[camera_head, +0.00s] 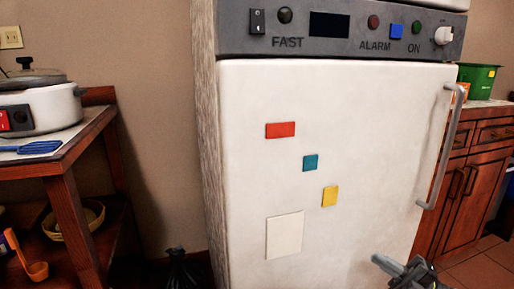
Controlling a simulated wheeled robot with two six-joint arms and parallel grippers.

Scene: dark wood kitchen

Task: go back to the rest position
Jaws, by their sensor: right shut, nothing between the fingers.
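My right gripper (392,268) shows at the bottom edge, right of centre, in front of the lower part of the white fridge door (375,155). It is grey and dark, shut and empty, and partly cut off by the frame edge. My left gripper is not in view. The fridge door is closed, with a long metal handle (440,150) on its right side. The gripper is below and left of the handle, apart from it.
A wooden table (75,160) with a white cooker (50,108) stands at the left. A dark bag-like object (178,268) lies low beside the fridge. Wooden cabinets (478,180) with a green bin (478,80) on top stand at the right. Some tiled floor (485,270) is clear there.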

